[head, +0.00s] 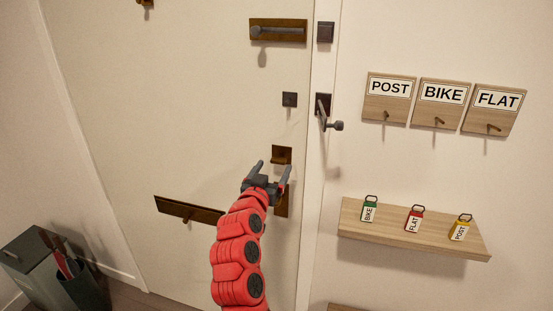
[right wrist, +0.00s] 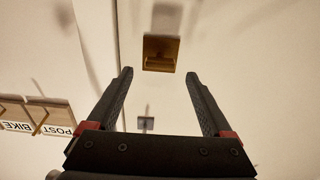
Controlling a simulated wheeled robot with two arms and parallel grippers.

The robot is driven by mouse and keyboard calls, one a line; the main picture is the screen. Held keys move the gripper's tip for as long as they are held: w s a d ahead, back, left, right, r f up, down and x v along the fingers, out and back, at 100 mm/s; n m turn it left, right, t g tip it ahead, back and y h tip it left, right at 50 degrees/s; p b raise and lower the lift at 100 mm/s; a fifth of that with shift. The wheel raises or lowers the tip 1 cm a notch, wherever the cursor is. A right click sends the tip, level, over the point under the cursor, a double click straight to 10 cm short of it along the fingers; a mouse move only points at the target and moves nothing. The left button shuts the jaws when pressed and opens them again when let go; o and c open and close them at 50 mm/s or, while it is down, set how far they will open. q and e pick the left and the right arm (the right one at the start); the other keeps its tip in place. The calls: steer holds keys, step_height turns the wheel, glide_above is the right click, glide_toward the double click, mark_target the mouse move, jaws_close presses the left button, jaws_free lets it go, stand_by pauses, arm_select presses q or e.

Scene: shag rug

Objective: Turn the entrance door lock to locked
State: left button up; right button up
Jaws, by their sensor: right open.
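The entrance door (head: 180,110) is a pale panel that looks closed. My right gripper (head: 271,170) is open and empty in front of the door, near its right edge. Just beyond its fingertips is a small brass-brown fitting (head: 282,154), possibly the lock; its turn position is unclear. In the right wrist view this fitting (right wrist: 161,53) shows ahead of the gap between the open fingers (right wrist: 160,76), apart from them. A brown plate below it is partly hidden by my gripper. My left gripper is not in view.
A dark square plate (head: 290,99) and a bolt (head: 278,31) sit higher on the door. A dark knob (head: 337,126) juts out at the frame. On the right are labelled hooks (head: 442,93) and a key shelf (head: 385,231). A dark bin (head: 35,265) stands lower left.

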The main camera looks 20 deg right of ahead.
mark_target(277, 162)
steer(key=shift+x, duration=1.95)
jaws_close()
